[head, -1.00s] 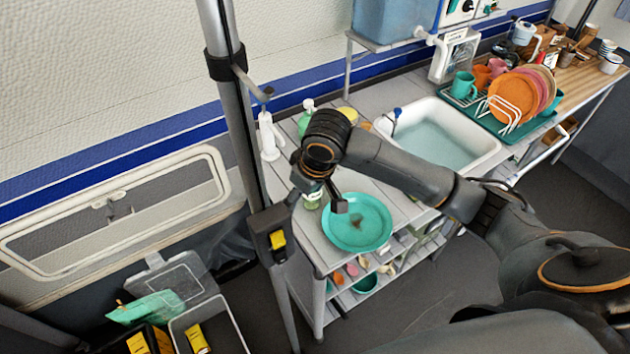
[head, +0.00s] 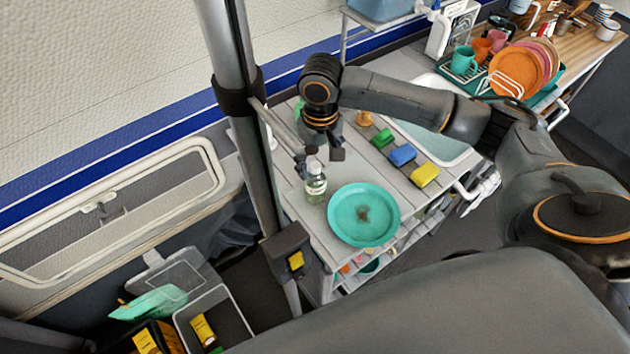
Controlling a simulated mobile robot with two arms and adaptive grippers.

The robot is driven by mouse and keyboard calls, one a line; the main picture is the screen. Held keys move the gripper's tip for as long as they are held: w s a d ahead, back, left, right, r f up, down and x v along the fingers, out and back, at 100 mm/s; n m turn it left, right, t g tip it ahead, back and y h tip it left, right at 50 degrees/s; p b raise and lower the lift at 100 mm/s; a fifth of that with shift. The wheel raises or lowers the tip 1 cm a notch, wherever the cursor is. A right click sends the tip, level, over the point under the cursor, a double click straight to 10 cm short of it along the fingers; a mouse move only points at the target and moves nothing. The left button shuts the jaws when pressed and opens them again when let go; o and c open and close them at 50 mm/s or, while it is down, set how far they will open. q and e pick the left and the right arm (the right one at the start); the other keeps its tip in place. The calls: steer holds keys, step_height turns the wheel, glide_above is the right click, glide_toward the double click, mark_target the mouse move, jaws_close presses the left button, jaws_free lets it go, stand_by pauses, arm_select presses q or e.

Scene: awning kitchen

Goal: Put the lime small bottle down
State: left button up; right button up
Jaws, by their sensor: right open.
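The lime small bottle (head: 316,188), clear with a pale label and greenish contents, stands upright on the grey slatted counter (head: 290,202), just left of the teal plate (head: 343,228). My right gripper (head: 321,159) is open and points down right above the bottle. Its fingers are near the bottle's cap, and the body of the bottle is clear of them. Whether a finger still touches the cap cannot be told. My left gripper is not in view.
Green, blue and yellow sponges (head: 402,155) lie right of the bottle, before the sink (head: 443,142). A metal pole (head: 240,130) rises close on the left. A dish rack with orange plates (head: 517,72) stands at the back right. Shelves hang below the counter.

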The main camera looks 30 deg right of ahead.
mark_target(316, 181)
step_height(316, 181, down, 3)
steer(key=shift+w+a+r, duration=0.1)
steer(key=shift+w+f, duration=0.1)
steer(key=shift+f, duration=0.2)
steer(key=shift+w+a+f+p, duration=0.15)
steer(key=shift+f+p, duration=0.25)
steer(key=shift+f, duration=0.25)
steer(key=shift+w+f+p, duration=0.1)
steer(key=shift+f+p, duration=0.3)
steer(key=shift+f, duration=0.2)
step_height(316, 181, down, 2)
steer(key=shift+w+f, duration=0.1)
steer(key=shift+f, duration=0.3)
steer(key=shift+c, duration=0.9)
steer(key=c, duration=1.2)
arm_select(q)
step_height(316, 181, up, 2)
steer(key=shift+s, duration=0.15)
